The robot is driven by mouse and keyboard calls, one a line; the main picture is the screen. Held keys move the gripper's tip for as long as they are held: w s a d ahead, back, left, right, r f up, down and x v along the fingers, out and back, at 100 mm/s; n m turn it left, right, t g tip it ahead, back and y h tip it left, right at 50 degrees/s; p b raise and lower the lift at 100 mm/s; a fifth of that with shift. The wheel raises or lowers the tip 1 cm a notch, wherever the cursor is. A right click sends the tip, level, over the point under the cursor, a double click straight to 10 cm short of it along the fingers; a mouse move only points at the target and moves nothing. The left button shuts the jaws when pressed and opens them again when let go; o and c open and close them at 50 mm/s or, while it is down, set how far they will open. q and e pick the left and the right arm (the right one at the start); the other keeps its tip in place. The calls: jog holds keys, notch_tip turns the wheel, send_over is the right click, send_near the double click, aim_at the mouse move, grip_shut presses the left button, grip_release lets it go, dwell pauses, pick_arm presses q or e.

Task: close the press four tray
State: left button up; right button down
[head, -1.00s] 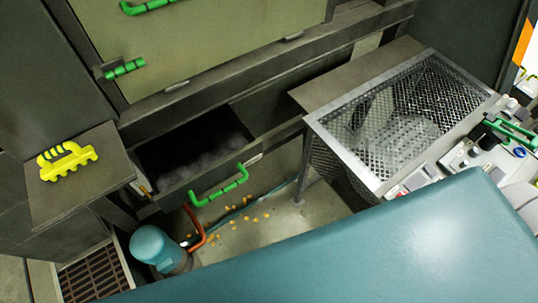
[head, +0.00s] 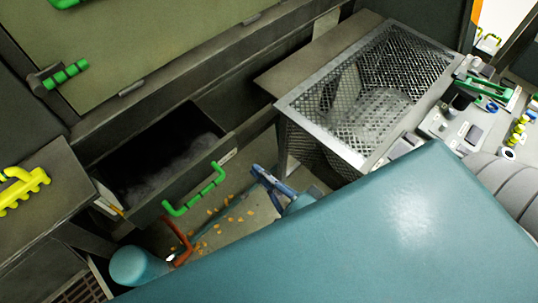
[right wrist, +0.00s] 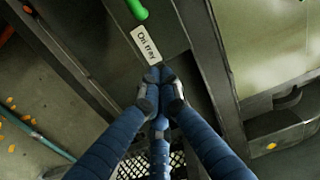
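The tray (head: 150,212) is a dark metal drawer pulled out from under the press, with grey, hazy contents inside. A bright green bar handle (head: 195,188) is on its front. My right gripper (head: 258,172) is to the right of the handle, apart from it, above the floor. In the right wrist view its blue fingers (right wrist: 160,88) come together with nothing seen between them. A white label (right wrist: 145,45) and one end of the green handle (right wrist: 138,8) show just beyond the fingertips. My left gripper is in neither view.
A wire mesh basket (head: 290,105) stands right of the tray. A yellow tool (head: 20,188) lies on a ledge at left. A large teal surface fills the bottom right.

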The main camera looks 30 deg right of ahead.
aim_at(234, 149)
jog(key=b+x, duration=0.2)
jog(key=x, duration=0.5)
jog(key=shift+w+f, duration=0.1)
jog(key=shift+w+a, duration=0.15)
jog(key=shift+w, duration=0.25)
